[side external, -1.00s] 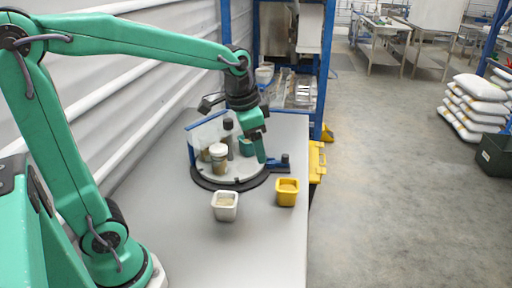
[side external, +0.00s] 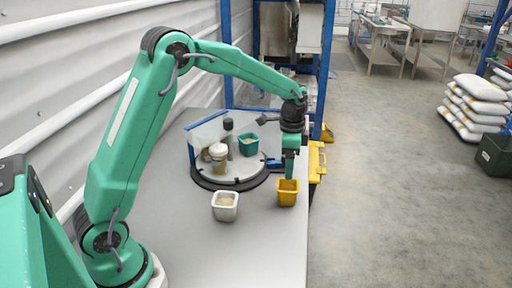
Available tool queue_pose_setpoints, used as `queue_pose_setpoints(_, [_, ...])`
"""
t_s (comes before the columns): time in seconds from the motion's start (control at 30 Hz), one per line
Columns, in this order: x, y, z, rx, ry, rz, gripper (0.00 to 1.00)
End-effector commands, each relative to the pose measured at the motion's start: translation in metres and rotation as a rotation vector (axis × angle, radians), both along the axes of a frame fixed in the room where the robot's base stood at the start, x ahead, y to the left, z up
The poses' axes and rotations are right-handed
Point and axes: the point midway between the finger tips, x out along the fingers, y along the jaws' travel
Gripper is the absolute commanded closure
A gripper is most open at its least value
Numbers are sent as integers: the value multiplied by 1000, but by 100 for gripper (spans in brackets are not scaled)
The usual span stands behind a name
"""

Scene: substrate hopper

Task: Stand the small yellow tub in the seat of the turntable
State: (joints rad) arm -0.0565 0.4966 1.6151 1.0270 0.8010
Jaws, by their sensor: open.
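The small yellow tub (side external: 287,197) stands upright on the grey bench near its right edge, with tan material inside. My gripper (side external: 289,176) is open and points down right at the tub's top. Its fingers overlap the tub's rim in the picture, and I cannot tell if they touch it. The turntable (side external: 236,185), a pale disc with a dark rim, lies behind and left of the tub. On it stand a teal tub (side external: 248,145), a lidded jar (side external: 219,158) and a dark-capped bottle (side external: 229,137). The seat cannot be made out clearly.
A clear panel with a blue edge (side external: 190,146) rises at the turntable's left. A yellow box (side external: 317,160) is beside the bench's right edge. The front bench is clear.

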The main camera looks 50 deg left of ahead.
Motion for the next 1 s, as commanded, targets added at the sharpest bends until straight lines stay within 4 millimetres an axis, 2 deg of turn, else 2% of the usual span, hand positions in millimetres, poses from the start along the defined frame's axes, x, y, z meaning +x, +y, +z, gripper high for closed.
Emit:
queue_pose_setpoints(0.47, [1,0,-8,-1,5,-4,27])
queue_pose_setpoints(1.0, [1,0,-55,0,6,-4,27])
